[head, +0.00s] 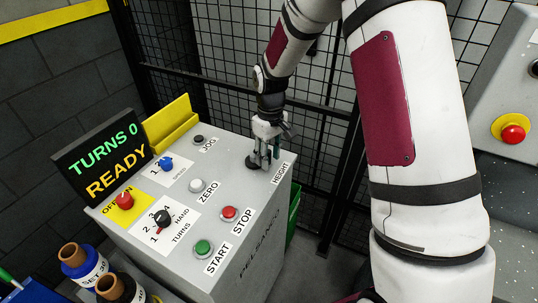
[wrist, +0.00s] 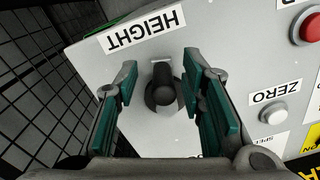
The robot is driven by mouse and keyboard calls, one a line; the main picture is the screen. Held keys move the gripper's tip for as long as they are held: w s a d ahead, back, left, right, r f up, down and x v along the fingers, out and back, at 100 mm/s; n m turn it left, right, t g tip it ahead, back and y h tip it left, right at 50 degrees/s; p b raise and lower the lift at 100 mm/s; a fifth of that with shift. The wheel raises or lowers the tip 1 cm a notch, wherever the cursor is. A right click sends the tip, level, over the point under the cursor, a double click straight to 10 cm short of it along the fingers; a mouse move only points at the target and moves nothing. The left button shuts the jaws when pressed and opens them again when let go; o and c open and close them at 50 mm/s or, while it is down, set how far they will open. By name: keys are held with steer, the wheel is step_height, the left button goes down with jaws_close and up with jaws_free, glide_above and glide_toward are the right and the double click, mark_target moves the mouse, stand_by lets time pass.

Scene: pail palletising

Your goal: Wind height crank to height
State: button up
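The height crank is a dark round hub with an upright black knob (wrist: 163,80), beside the HEIGHT label (wrist: 142,27) on the grey control panel. In the head view the crank (head: 254,162) sits at the panel's right end, partly hidden by my gripper (head: 264,150). My gripper points down over the crank. In the wrist view its two green-padded fingers (wrist: 164,95) stand apart on either side of the knob, with a visible gap on both sides. The display (head: 101,162) reads TURNS 0 and READY.
Near the crank are the ZERO button (head: 197,185), the red STOP button (head: 229,213), the JOG button (head: 198,139) and a blue speed knob (head: 166,163). A black mesh fence (head: 325,150) stands close behind the panel. Bottles (head: 85,262) stand at lower left.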

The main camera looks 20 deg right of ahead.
step_height(320, 180, up, 11)
steer(key=shift+w+d+f, duration=0.1)
steer(key=shift+f, duration=0.1)
steer(key=shift+r, duration=0.7)
